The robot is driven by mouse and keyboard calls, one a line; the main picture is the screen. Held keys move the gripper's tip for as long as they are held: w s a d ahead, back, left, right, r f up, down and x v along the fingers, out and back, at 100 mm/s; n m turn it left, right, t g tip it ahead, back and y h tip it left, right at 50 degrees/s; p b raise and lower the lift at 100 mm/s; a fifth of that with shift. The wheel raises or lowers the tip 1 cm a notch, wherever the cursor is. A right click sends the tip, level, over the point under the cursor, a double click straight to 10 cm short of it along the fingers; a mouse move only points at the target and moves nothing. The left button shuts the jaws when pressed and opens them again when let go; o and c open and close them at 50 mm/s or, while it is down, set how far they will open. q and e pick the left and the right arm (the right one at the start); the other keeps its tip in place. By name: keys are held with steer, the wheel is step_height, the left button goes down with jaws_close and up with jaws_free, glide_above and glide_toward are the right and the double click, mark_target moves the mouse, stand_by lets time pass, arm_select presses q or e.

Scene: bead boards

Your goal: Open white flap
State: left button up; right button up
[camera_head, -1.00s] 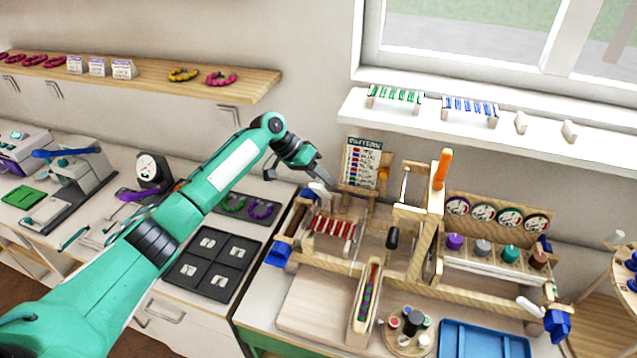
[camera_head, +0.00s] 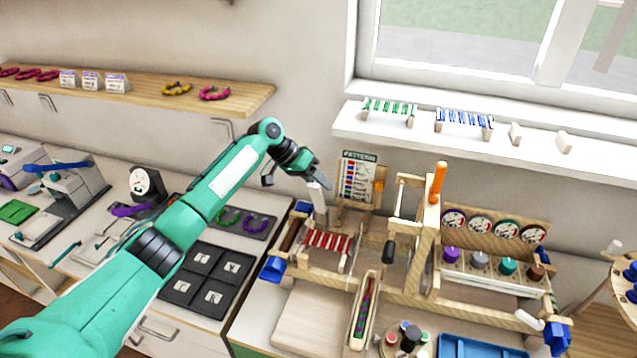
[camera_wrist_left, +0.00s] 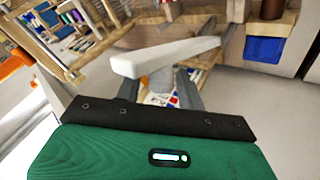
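The white flap (camera_head: 318,203) is a pale narrow piece at the left end of the wooden loom-like frame (camera_head: 410,290). It stands nearly upright there, beside a dark roller. In the left wrist view the white flap (camera_wrist_left: 165,57) is a long bar lying across the picture just past the fingers. My left gripper (camera_head: 312,182) is right above the flap's upper end. Its fingers look apart, and I cannot tell whether they touch the flap. My right gripper is in neither view.
A pattern card (camera_head: 357,180) stands just right of the flap. Red beads on a rack (camera_head: 328,241) sit below it, with a blue block (camera_head: 272,268) at the frame's left corner. Black trays (camera_head: 207,275) lie on the left counter.

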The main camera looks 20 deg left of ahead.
arm_select(q)
steer(key=shift+o, duration=0.4)
steer(key=shift+w+f, duration=0.1)
steer(key=shift+a+r, duration=0.25)
steer(key=b+v, duration=0.4)
steer(key=v, duration=0.9)
steer(key=shift+b, duration=0.3)
